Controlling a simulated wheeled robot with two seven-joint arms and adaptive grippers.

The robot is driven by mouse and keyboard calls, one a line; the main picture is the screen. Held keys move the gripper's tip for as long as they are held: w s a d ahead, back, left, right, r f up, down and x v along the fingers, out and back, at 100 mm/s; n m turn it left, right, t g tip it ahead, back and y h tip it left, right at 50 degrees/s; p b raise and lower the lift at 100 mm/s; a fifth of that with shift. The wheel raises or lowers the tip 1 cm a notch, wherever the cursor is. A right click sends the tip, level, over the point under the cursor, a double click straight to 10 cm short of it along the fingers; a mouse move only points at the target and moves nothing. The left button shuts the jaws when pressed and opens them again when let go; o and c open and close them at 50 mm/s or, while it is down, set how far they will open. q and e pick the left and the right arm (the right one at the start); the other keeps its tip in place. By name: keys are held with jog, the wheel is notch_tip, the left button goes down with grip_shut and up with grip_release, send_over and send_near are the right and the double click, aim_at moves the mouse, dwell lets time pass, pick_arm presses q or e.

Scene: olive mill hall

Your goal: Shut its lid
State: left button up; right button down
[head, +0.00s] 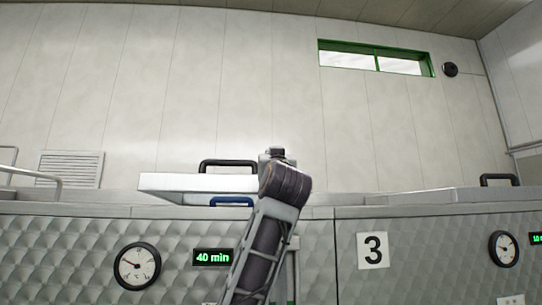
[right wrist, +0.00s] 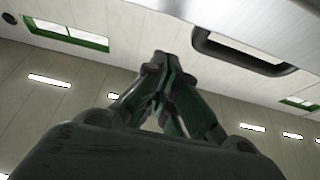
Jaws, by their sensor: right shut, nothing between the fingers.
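A pale metal lid (head: 165,184) stands raised above the top of the quilted steel machine in the head view, its left edge clear of the rim. A black handle (head: 228,163) is on it, and a blue bar (head: 232,201) shows under its front edge. My right arm crosses in front and hides the lid's right part; its gripper is mostly hidden in this view. In the right wrist view my right gripper (right wrist: 160,60) is shut and empty. A dark handle (right wrist: 245,55) on a pale metal panel (right wrist: 250,15) is close to its right, apart from the fingertips. My left gripper is out of view.
Another lid (head: 390,200) with a black handle (head: 499,180) lies low at right. A rail (head: 30,178) is at far left.

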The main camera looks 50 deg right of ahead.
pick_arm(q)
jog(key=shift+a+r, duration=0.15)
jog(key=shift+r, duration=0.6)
pick_arm(e)
jog(key=v, duration=0.6)
jog(key=shift+f, duration=0.45)
pick_arm(q)
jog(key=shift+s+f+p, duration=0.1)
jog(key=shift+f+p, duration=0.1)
jog(key=shift+p, duration=0.1)
pick_arm(e)
jog(key=shift+w+d, duration=0.1)
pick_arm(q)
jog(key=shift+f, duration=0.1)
pick_arm(e)
jog(key=shift+w+r, duration=0.1)
